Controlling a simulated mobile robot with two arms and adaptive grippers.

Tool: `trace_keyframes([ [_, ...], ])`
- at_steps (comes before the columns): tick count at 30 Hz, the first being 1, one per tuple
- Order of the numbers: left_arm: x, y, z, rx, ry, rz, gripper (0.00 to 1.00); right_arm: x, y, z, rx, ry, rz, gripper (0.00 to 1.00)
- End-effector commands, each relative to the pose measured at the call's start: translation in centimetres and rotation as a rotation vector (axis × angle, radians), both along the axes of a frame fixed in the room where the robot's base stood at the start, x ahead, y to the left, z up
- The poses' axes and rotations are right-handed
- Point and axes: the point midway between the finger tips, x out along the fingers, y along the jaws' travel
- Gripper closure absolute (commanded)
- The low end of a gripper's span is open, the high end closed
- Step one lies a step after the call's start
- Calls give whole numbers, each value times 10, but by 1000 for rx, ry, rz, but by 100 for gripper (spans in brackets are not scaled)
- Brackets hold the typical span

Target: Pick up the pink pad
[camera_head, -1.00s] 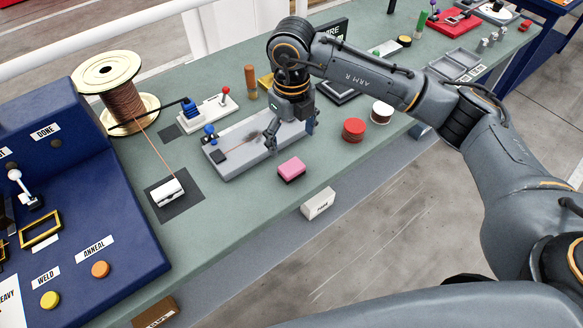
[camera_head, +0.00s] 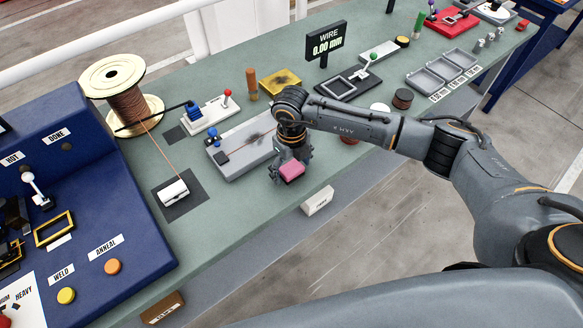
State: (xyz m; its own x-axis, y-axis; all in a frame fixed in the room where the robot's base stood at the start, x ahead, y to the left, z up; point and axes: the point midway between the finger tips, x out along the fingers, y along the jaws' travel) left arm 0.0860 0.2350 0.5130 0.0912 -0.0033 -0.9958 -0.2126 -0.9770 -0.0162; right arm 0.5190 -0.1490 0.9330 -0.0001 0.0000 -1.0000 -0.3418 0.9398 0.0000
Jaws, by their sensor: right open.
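The pink pad (camera_head: 292,172) lies near the front edge of the green bench in the head view, just right of the long grey block (camera_head: 243,146). My right gripper (camera_head: 289,165) points down over the pad, with its open fingers on either side of it. The gripper hides the pad's far part. I cannot tell whether the fingers touch the pad. My left gripper is not in view.
A copper wire spool (camera_head: 128,103) and the blue control console (camera_head: 85,215) stand at left. A white cylinder (camera_head: 173,190) sits on a dark mat. A wire display (camera_head: 326,41) stands behind my arm. Bench space in front of the white cylinder is clear.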

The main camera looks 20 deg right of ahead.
Motion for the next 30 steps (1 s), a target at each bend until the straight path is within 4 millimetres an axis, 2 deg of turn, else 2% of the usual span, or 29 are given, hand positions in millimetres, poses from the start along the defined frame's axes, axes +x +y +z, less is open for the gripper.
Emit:
trace_keyframes([
  [3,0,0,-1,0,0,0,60,0,0,0,0,0,0,17],
  [4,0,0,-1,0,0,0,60,0,0,0,0,0,0,21],
  [12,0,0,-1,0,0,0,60,0,0,0,0,0,0,76],
  [23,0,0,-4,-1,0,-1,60,0,0,3,1,-2,0,76],
  [26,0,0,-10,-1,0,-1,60,1,0,8,1,-4,-1,76],
  [30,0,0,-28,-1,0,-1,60,2,0,28,2,-8,1,76],
])
